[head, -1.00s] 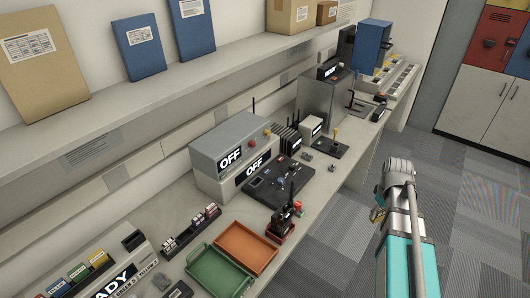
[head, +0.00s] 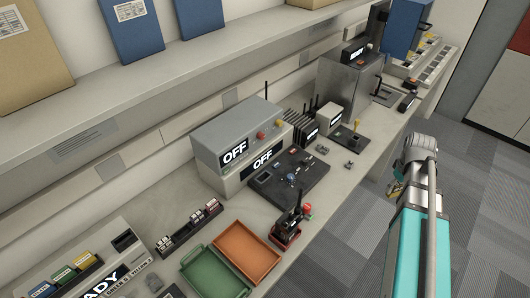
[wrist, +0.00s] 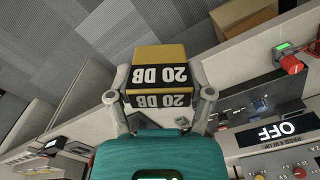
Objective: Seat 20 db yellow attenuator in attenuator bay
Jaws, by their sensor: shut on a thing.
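The yellow attenuator (wrist: 152,52), with black "20 DB" labels, is gripped between the two fingers of my gripper (wrist: 160,98) in the wrist view. It is held in the air, clear of the bench. In the head view my gripper (head: 395,188) hangs over the floor to the right of the bench, mostly hidden by its own arm; only a small yellowish bit shows there. A black board (head: 300,180) with a small rectangular recess lies before a grey tester reading "OFF" (head: 238,150). I cannot tell for sure which opening is the attenuator bay.
An orange tray (head: 247,250), a green tray (head: 213,272) and a small red-based stand (head: 287,235) are on the near bench. A rack of small modules (head: 190,228) stands behind the trays. A shelf (head: 150,110) overhangs the bench's back. The floor at right is clear.

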